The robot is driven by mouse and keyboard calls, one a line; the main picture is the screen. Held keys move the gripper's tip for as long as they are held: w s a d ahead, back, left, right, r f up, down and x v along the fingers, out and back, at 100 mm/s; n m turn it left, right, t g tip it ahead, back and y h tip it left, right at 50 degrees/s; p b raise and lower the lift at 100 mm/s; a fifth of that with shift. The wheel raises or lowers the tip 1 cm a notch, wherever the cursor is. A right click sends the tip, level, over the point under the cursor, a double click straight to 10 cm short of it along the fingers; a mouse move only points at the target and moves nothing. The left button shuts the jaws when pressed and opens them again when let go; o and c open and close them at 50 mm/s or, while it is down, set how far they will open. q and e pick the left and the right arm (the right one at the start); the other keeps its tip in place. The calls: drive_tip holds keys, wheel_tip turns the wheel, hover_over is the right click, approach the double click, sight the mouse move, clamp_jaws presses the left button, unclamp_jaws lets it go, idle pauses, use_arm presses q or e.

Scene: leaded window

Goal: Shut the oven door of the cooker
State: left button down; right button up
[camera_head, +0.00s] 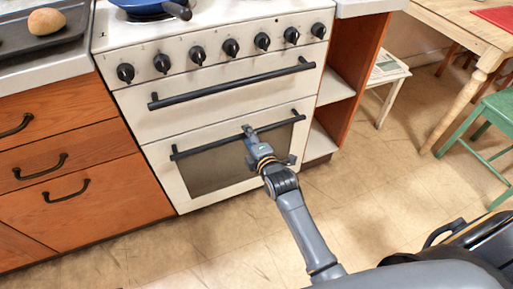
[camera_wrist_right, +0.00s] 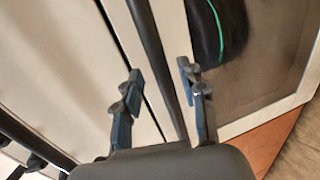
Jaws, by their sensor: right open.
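The white cooker (camera_head: 222,113) stands against the cabinets. Its lower oven door (camera_head: 166,176) has a dark glass window (camera_head: 215,168) and a long black bar handle (camera_head: 195,151). The door looks flush or nearly flush with the front; a small gap cannot be ruled out. My right gripper (camera_head: 250,133) is at the middle of this handle. In the right wrist view, my open right gripper (camera_wrist_right: 160,77) has its fingers on either side of the black bar (camera_wrist_right: 150,40), with space around it. The oven door (camera_wrist_right: 178,20) also shows there. My left gripper is not in view.
A second black bar handle (camera_head: 235,85) crosses the panel above, below a row of black knobs (camera_head: 231,47). Wooden drawers (camera_head: 70,160) stand left, open shelves (camera_head: 340,85) right. A green chair (camera_head: 485,125) stands farther right. The floor (camera_head: 365,185) before the cooker is clear.

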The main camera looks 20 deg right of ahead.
drive_tip(key=v, duration=0.9)
